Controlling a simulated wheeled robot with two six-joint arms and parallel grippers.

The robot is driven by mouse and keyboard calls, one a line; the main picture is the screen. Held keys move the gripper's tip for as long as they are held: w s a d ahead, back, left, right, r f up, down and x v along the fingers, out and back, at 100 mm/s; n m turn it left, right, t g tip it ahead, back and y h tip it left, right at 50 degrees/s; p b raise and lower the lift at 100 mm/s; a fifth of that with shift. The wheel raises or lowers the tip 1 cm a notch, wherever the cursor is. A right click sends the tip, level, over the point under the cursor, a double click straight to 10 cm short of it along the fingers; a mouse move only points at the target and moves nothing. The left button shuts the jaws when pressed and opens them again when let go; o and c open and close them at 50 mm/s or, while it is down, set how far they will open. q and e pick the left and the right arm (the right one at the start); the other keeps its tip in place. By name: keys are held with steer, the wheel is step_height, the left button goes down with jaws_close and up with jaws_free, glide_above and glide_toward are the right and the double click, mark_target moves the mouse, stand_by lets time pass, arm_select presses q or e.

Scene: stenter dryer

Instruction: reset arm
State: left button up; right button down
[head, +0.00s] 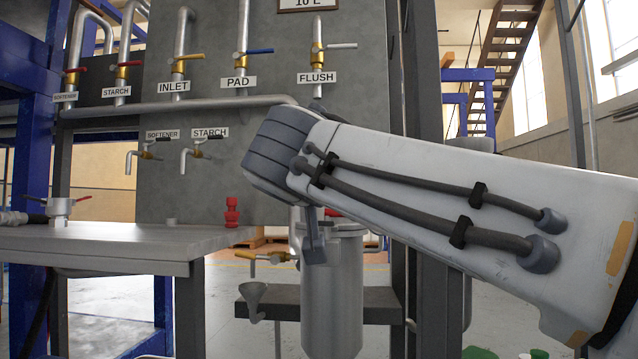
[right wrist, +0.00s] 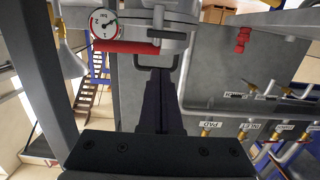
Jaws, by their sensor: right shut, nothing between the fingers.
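My right arm (head: 430,210) comes in from the right in the head view, raised across the front of the panel. Its wrist end hides part of the steel filter canister (head: 332,290), and I cannot make out the fingertips there. In the right wrist view my right gripper (right wrist: 161,82) shows as two dark fingers pressed together with nothing between them. The fingers point toward a grey fitting with a dark loop handle (right wrist: 157,64). I cannot tell whether they touch it. My left gripper is in neither view.
The grey panel (head: 220,190) carries several labelled valves. A metal bench (head: 120,240) with a red fitting (head: 232,212) stands at left. A shelf (head: 375,303) with a funnel (head: 254,297) lies below. A gauge (right wrist: 104,23) appears in the right wrist view.

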steer(key=s+f+n+g+y+p, duration=0.1)
steer(key=s+f+n+g+p, duration=0.3)
steer(key=f, duration=0.7)
steer(key=s+f+n+g+y+p, duration=0.15)
steer(key=s+f+g+p, duration=0.35)
steer(key=f, duration=0.5)
steer(key=s+d+f+n+g+p, duration=0.1)
steer(key=s+f+n+g+p, duration=0.2)
steer(key=s+f, duration=0.45)
steer(key=s+d+f+g+p, duration=0.2)
steer(key=s+f+g+p, duration=0.25)
steer(key=s, duration=0.65)
step_height(320, 180, up, 37)
steer(key=p, duration=3.6)
steer(key=shift+s+a+f+y+p, duration=0.15)
steer(key=shift+s+y+p, duration=0.2)
steer(key=shift+y, duration=0.1)
